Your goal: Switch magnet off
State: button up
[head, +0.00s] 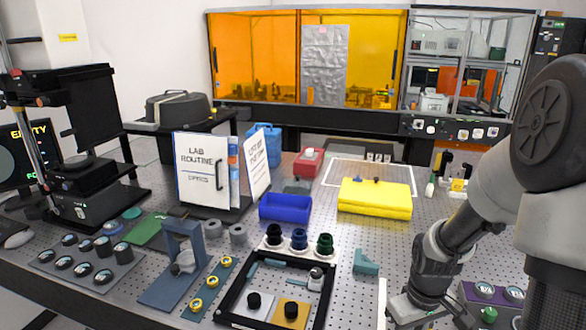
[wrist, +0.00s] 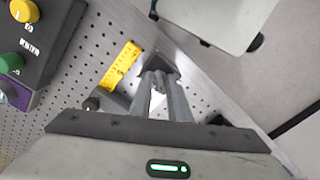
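My gripper (wrist: 161,82) shows in the wrist view with its two fingers close together over a dark grey block (wrist: 158,62). A narrow bright gap shows between the fingers. The fingertips overlap the block in the picture, and I cannot tell whether they touch it or grip part of it. A magnet switch is not clearly readable; the block may be the magnet's base.
A control box with knobs (wrist: 38,45) stands left in the wrist view; a purple-faced knob box (head: 468,294) is right of my gripper in the head view. A black frame (head: 238,292) lies to the left. A yellow case (head: 375,199) is farther back.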

jog(key=o, duration=0.6)
notch_tip(320, 180, up, 6)
jog(key=p, duration=0.5)
jog(key=shift+c, duration=0.2)
